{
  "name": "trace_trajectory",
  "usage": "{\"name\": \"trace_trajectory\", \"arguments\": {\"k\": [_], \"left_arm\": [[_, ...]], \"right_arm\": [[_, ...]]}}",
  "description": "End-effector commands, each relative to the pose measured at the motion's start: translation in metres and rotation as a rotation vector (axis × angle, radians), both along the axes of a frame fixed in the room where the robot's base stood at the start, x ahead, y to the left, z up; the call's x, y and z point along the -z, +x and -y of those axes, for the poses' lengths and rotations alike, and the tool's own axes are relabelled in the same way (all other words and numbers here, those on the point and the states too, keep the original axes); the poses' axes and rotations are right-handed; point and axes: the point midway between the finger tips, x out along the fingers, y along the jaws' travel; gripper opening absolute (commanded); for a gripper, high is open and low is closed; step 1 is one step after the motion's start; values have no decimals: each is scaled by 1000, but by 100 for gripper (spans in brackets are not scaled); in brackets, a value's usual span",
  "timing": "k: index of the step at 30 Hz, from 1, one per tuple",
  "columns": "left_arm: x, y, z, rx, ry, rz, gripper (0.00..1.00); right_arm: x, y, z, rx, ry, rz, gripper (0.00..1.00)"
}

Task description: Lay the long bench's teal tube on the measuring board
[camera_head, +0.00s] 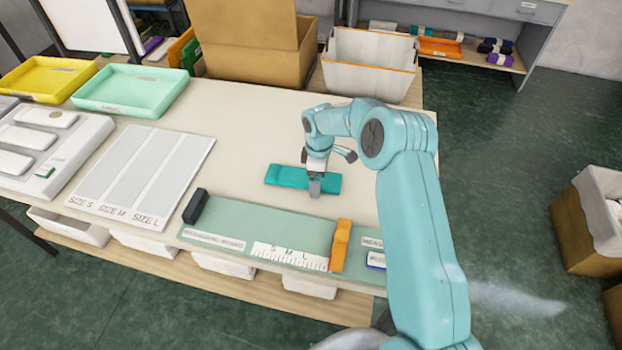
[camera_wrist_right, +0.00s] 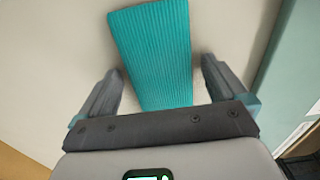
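The teal tube (camera_head: 287,177), ribbed and flat, lies on the long cream bench, just behind the measuring board. The measuring board (camera_head: 250,222) is a pale green strip along the front edge, with a white ruler scale. My right gripper (camera_head: 315,190) is over the right part of the tube. In the right wrist view, the teal tube (camera_wrist_right: 153,50) reaches between the two spread fingers of the gripper (camera_wrist_right: 162,85), with gaps on both sides. Whether the fingertips are down at the tube's height I cannot tell. My left gripper is out of view.
A black block (camera_head: 195,206) stands at the board's left end and an orange slider (camera_head: 341,245) near its right. A size chart (camera_head: 145,170), green tray (camera_head: 130,90) and yellow tray (camera_head: 48,78) lie left. A white bin (camera_head: 368,65) stands behind.

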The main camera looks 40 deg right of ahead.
Motion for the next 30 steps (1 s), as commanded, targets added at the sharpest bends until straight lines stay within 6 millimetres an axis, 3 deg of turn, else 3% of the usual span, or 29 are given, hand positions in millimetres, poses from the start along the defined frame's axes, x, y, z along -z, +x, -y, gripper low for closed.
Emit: {"name": "trace_trajectory", "arguments": {"k": [1,4,5,14,20,25,30], "left_arm": [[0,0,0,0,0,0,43],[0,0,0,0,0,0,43],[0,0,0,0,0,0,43],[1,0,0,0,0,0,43],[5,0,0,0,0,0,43],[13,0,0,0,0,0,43],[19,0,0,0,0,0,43]], "right_arm": [[0,0,0,0,0,0,84],[0,0,0,0,0,0,51],[0,0,0,0,0,0,45],[-1,0,0,0,0,0,45],[-18,1,0,0,-1,3,45],[-56,1,0,-1,-2,6,45],[-112,1,0,1,-2,7,45]]}}
